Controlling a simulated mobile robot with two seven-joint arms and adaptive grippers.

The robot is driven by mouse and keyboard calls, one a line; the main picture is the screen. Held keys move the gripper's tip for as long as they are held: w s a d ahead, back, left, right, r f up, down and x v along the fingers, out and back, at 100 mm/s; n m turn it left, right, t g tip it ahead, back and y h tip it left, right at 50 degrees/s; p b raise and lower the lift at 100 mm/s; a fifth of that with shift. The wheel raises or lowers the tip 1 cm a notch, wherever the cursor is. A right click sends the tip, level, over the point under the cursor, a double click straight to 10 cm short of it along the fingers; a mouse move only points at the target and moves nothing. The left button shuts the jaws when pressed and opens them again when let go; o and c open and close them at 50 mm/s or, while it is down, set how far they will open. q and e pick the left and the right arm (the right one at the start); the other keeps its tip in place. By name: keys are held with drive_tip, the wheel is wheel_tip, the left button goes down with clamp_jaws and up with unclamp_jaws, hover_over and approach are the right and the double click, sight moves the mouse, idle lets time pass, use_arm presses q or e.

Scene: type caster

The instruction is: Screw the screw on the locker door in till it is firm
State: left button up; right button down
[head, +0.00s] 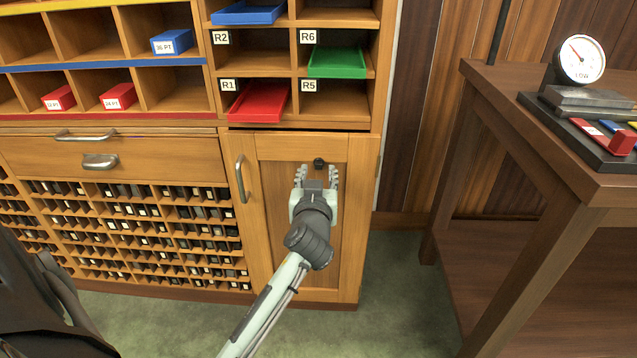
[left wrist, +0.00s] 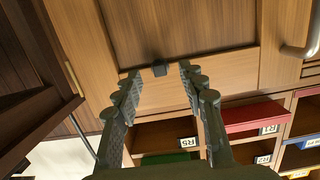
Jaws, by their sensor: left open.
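The dark screw head (head: 319,163) sits on the upper part of the wooden locker door (head: 270,210), near the top rail. My left gripper (head: 318,174) is open in front of the door, just below the screw in the head view. In the left wrist view, the screw (left wrist: 160,68) shows between the two spread fingertips (left wrist: 159,74), with a gap on each side. The fingers do not appear to touch it. How deep the screw sits in the door cannot be told. My right gripper is not in view.
The door has a metal handle (head: 241,180) on its left. Shelves above hold a red tray (head: 260,101), a green tray (head: 337,62) and a blue tray (head: 248,12). A wooden table (head: 606,190) with a dial gauge (head: 581,59) stands at right.

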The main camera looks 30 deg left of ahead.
sight(319, 165)
use_arm(q)
drive_tip(key=shift+x, duration=1.2)
clamp_jaws()
